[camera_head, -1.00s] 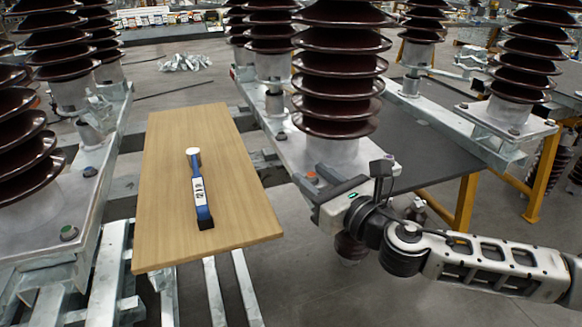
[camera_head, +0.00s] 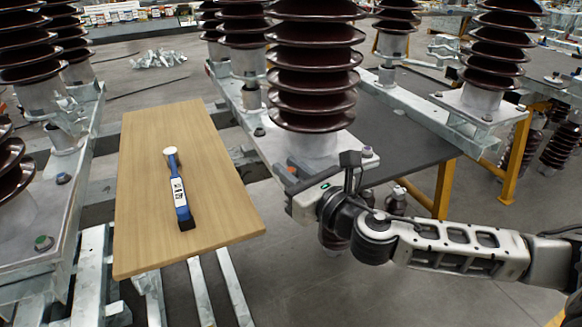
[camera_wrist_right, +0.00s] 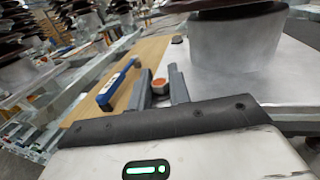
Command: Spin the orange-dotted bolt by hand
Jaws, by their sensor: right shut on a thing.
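The orange-dotted bolt (camera_wrist_right: 159,84) sits between the two fingers of my right gripper (camera_wrist_right: 157,82) in the right wrist view. In the head view, the bolt's orange top (camera_head: 292,166) shows at the plate corner below the large brown insulator, just beyond my right gripper (camera_head: 288,176). The right gripper is shut on the bolt. The fingers partly hide the bolt's sides. My left gripper is in neither view.
A green-dotted bolt (camera_head: 42,243) is on the far-left beam. Brown ribbed insulators (camera_head: 315,60) rise close above my right gripper. A dark grey panel (camera_head: 400,150) lies behind.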

